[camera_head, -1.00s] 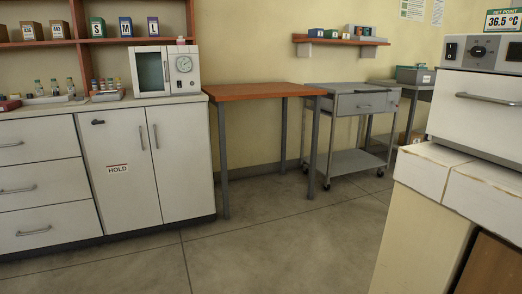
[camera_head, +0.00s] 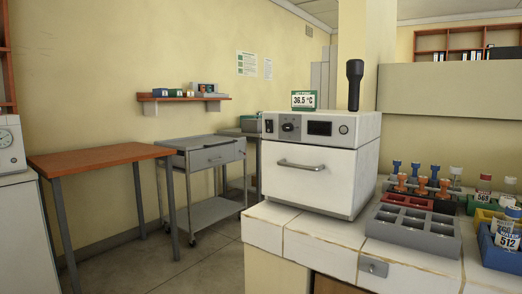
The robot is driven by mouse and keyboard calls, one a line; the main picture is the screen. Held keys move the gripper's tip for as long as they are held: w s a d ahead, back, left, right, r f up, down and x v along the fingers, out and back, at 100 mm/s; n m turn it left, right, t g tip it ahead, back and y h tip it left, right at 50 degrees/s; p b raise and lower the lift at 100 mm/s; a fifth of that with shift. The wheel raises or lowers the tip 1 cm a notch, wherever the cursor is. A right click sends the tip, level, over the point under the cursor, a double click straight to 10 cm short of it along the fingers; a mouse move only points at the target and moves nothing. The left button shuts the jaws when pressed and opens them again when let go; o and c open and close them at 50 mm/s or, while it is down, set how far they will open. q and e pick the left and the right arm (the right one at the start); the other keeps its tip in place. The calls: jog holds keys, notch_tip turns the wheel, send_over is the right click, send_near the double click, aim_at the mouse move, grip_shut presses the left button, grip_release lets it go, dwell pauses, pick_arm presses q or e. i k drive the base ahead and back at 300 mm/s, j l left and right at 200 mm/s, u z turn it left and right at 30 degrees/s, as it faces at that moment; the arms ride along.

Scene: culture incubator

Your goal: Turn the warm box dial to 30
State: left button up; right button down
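A white box-shaped appliance (camera_head: 312,178) stands on the tiled counter at the centre right. Its dark front panel has a round black dial (camera_head: 290,126) and a small dark display. Its door with a bar handle is shut. A second white appliance (camera_head: 12,160), cut off at the left edge, has a round scale-like dial (camera_head: 5,138). No label shows which one is the warm box. The dial markings are too small to read. Neither of my grippers is in view.
Right of the appliance, the counter (camera_head: 325,249) holds a grey rack (camera_head: 412,230), tubes and a blue bin (camera_head: 500,258). A black-handled object (camera_head: 354,84) stands on the appliance. An orange-topped table (camera_head: 100,158) and grey cart (camera_head: 205,158) stand left. Floor between is clear.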

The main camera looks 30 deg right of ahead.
aim_at(288, 126)
jog(key=z, duration=1.35)
jog(key=j, duration=0.1)
